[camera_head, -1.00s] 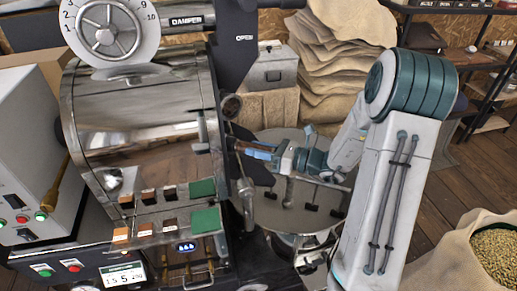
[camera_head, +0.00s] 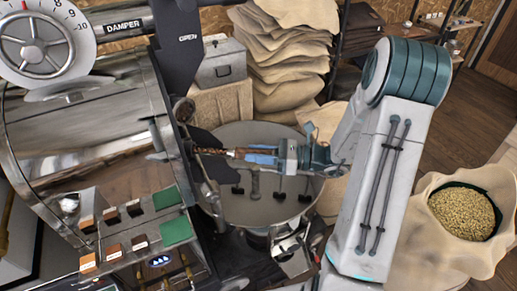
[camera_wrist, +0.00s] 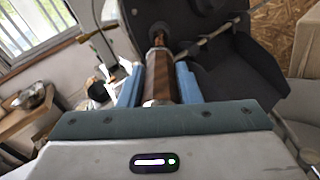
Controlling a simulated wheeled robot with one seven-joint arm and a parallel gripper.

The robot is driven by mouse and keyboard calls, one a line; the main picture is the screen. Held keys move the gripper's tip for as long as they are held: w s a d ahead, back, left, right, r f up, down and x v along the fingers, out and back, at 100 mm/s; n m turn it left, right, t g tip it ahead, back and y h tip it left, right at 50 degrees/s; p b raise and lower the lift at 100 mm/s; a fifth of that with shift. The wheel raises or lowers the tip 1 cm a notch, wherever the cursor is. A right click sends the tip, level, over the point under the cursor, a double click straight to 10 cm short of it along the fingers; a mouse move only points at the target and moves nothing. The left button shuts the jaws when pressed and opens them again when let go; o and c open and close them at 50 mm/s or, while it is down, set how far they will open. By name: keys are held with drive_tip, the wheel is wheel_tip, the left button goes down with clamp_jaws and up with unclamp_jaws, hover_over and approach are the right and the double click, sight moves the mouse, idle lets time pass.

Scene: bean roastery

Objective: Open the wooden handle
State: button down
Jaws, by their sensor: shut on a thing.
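The wooden handle (camera_head: 222,151) is a brown, ribbed grip with metal at its end, sticking out to the right from the roaster's front. My gripper (camera_head: 262,155) has blue finger pads and is shut on it from the right. In the wrist view the handle (camera_wrist: 160,72) runs lengthwise between the two pads of my gripper (camera_wrist: 157,88), one on each side. Its far end meets a dark round mount. Part of the handle is hidden between the pads. A dark plate marked OPEN (camera_head: 188,38) stands above the handle.
The shiny roaster drum (camera_head: 90,130) fills the left, with wood and green sample blocks (camera_head: 175,231) below. The round cooling tray (camera_head: 245,205) lies under my gripper. Stacked sacks (camera_head: 285,50) and a metal box (camera_head: 221,62) stand behind. An open bean sack (camera_head: 460,213) stands right.

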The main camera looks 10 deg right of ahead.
drive_tip(key=shift+a, duration=0.1)
drive_tip(key=c, duration=1.1)
unclamp_jaws()
drive_tip(key=b+v, duration=0.2)
drive_tip(key=v, duration=1.2)
drive_tip(key=shift+b, duration=0.4)
